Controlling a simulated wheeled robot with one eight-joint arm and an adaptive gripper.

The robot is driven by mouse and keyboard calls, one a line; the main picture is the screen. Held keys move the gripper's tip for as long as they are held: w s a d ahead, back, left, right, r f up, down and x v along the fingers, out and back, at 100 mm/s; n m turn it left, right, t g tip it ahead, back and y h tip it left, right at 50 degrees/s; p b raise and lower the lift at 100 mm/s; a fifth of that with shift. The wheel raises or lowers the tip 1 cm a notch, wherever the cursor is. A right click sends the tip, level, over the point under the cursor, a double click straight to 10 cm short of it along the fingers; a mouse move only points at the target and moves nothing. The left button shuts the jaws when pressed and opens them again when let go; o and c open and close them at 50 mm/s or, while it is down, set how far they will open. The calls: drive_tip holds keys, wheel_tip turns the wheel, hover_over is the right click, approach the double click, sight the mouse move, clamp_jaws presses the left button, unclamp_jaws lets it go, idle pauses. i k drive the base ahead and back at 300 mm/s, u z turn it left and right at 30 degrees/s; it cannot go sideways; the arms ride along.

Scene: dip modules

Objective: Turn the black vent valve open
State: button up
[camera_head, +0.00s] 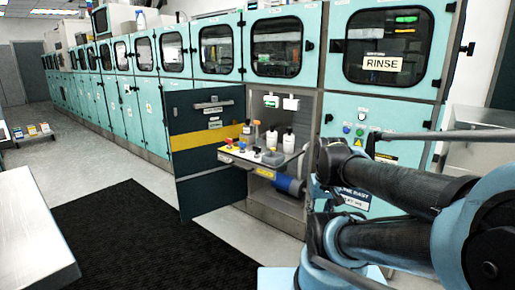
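I cannot pick out the black vent valve for sure at this size. A cabinet bay stands open in the middle of the head view, with its dark door (207,158) swung out to the left. A shelf (236,156) sticks out of the bay and bears small red, yellow, blue and dark fittings, too small to tell apart. Two white bottles (288,141) stand at its back. My arm fills the lower right, to the right of the open bay. I cannot make out my gripper's fingers.
A blue cylinder (289,186) lies below the shelf. The cabinet marked RINSE (361,97) has buttons on its lower panel, partly behind my arm. A black mat (135,240) covers the floor in front. A pale metal table (32,225) stands at the left.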

sight(256, 149)
drive_tip(key=i, duration=0.95)
